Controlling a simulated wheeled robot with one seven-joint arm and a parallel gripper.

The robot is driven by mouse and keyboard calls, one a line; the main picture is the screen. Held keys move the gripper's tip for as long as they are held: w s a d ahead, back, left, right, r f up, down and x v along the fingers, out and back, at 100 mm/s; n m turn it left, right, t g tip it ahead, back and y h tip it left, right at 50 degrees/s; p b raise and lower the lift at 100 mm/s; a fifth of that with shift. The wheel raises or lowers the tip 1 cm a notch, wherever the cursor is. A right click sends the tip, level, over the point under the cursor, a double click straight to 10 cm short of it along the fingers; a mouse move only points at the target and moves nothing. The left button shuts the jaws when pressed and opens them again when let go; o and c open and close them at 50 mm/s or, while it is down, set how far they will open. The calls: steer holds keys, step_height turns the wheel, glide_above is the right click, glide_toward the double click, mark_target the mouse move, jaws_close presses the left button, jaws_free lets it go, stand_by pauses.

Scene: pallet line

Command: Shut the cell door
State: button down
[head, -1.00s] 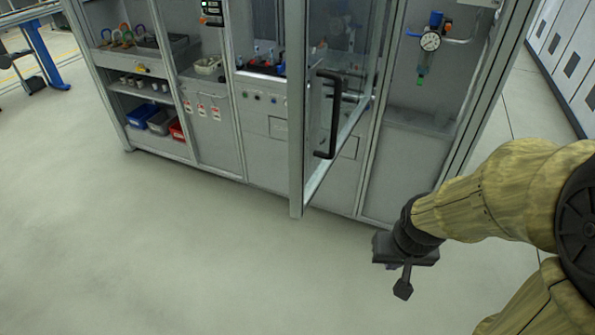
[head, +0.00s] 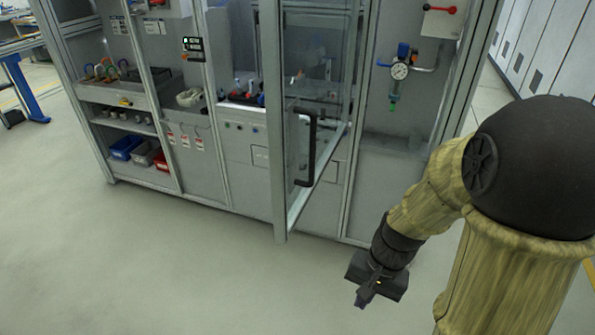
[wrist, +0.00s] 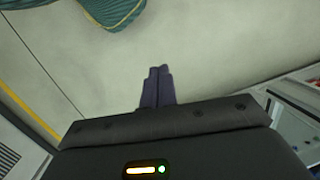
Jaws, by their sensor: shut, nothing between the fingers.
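The cell door (head: 277,130) is a glazed panel in a grey frame. In the head view it stands open, swung out from the cabinet toward me. Its black bar handle (head: 307,150) is on the panel's right-hand face in the picture. My gripper (head: 362,298) hangs over the floor, below and to the right of the door, apart from it and from the handle. In the wrist view my gripper's fingers (wrist: 157,88) are together with nothing between them, above bare floor. The door's handle does not show in the wrist view.
The cabinet (head: 250,165) spans the back. Its left shelves hold bins (head: 143,152). Grey lockers (head: 545,45) stand at far right. The floor before the cabinet is clear.

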mark_target(285, 177)
steer(key=w+a+r+m+y+p, duration=0.5)
steer(key=r+m+y+p, duration=0.15)
steer(key=m+y, duration=0.25)
steer(key=w+d+r+m+t+y+p, duration=0.3)
steer(key=w+r+m+t, duration=0.4)
steer(key=w, duration=0.4)
steer(key=shift+d+r+m+t+y+p, duration=0.35)
steer(key=shift+d+m+y, duration=0.5)
steer(key=shift+y, duration=0.35)
steer(key=shift+a+f, duration=0.1)
steer(key=p+x, duration=0.5)
steer(key=x, duration=0.8)
steer(key=shift+a+p, duration=0.1)
steer(key=shift+p, duration=0.25)
steer(key=shift+w+a, duration=0.1)
steer(key=shift+a, duration=0.25)
